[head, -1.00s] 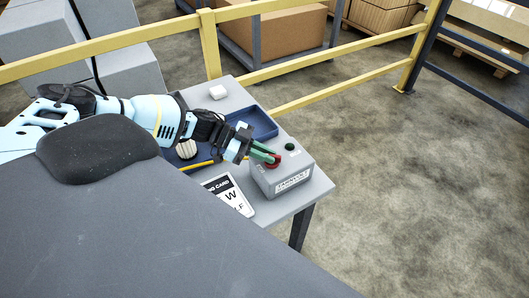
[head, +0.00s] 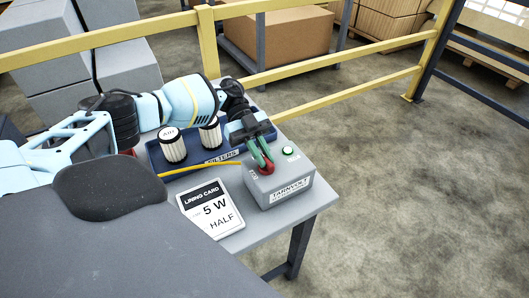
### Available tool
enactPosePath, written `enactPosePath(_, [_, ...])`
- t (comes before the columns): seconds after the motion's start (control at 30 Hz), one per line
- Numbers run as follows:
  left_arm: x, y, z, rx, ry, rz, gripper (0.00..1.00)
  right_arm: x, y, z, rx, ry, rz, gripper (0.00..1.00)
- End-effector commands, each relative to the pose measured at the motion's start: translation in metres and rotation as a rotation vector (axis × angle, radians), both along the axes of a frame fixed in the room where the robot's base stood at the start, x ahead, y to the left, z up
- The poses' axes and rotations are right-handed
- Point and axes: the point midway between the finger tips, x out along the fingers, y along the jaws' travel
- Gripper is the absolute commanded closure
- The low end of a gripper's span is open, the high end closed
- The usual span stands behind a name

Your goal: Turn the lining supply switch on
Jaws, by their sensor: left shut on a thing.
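The supply switch is a grey box (head: 297,184) on the right end of the small grey table, with "TARNVOLT" on its front label. A red knob (head: 267,171) sits on its top, partly covered by my fingers. A small round green lamp (head: 288,151) beside the knob looks bright, as if lit. My left gripper (head: 262,160) reaches down from above with its green fingers shut on the red knob. Small lettering on the box top left of the knob is too small to read. My right gripper is not in view.
A lining card (head: 211,209) reading "5 W HALF" lies left of the box. Behind it are a yellow rod (head: 200,168) and a blue filters tray (head: 222,156) with two white filters. A yellow rail (head: 340,101) runs behind the table. The floor at right is clear.

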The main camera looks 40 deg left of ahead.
Motion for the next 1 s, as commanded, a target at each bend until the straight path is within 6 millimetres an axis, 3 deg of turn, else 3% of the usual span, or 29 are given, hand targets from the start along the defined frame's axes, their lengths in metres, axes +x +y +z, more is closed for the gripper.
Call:
enactPosePath(0.63, [0.0005, -0.0015, 0.001, -0.003, -0.001, -0.057, 1.0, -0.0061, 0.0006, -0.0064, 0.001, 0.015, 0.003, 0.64])
enactPosePath(0.67, [0.0005, -0.0016, 0.0009, -0.003, -0.001, -0.057, 0.85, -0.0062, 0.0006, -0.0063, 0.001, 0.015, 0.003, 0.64])
enactPosePath(0.8, [0.0005, -0.0015, 0.0008, -0.002, -0.001, -0.056, 0.67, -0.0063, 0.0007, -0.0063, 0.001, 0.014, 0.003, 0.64])
enactPosePath(1.0, [0.0006, -0.001, 0.0005, -0.001, -0.001, -0.055, 0.66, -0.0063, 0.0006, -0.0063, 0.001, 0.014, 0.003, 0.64])
